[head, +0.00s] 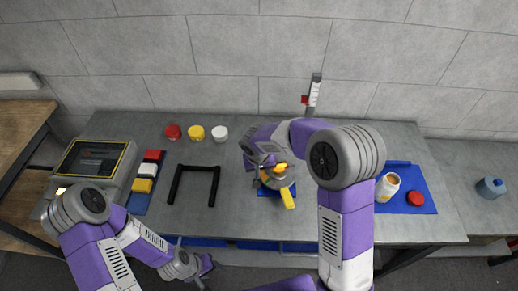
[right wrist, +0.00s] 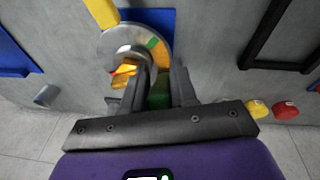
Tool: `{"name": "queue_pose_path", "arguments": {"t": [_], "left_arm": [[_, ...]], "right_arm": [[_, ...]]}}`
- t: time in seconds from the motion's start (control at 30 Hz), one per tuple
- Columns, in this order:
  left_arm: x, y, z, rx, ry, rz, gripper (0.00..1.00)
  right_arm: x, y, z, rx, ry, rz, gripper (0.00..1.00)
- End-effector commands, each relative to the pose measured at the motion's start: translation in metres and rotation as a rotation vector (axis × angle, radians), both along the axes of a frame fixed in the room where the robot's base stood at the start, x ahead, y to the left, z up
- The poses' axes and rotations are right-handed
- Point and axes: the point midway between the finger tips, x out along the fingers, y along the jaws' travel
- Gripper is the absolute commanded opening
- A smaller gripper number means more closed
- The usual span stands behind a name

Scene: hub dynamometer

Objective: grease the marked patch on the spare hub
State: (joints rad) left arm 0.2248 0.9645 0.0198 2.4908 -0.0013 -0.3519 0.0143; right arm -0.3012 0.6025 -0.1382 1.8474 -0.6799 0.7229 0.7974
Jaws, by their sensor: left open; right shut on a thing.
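The spare hub, a silvery round disc (right wrist: 118,42), lies on a small blue mat (head: 265,193) in mid-table; it also shows in the head view (head: 270,184). A yellow bar (head: 288,199) sticks out from it. Its face carries a green patch (right wrist: 152,43) with orange beside it. My right gripper (right wrist: 158,88) is shut on a green-handled tool (right wrist: 158,97), close over the hub; the tool's tip is mostly hidden, so contact is unclear. An open jar with orange contents (head: 388,187) stands at the right. My left gripper (head: 207,268) is open and empty at the front edge.
A red lid (head: 416,198) lies beside the jar on a blue mat (head: 423,183). A black frame (head: 194,168), coloured blocks (head: 147,170) and a screen console (head: 95,160) stand left. Red, yellow and white pots (head: 196,133) stand at the back.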

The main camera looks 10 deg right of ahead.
Motion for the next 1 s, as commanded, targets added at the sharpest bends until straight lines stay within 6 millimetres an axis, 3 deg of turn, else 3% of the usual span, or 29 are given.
{"name": "queue_pose_path", "arguments": {"t": [0.07, 0.2, 0.73, 1.0], "left_arm": [[0.0, 0.0, -0.001, 0.0, 0.0, 0.0, 0.43], [0.0, 0.0, 0.01, 0.0, 0.0, 0.0, 0.43], [0.0, 0.0, 0.04, 0.0, 0.0, 0.0, 0.43], [0.0, 0.0, 0.046, 0.0, 0.0, 0.0, 0.43]], "right_arm": [[0.001, 0.0, -0.001, -0.001, 0.001, -0.002, 0.0], [0.002, 0.0, 0.025, 0.002, -0.004, 0.0, 0.0], [0.001, 0.0, 0.071, 0.0, -0.001, 0.001, 0.0], [0.001, 0.0, 0.082, 0.0, 0.0, 0.0, 0.0]]}}
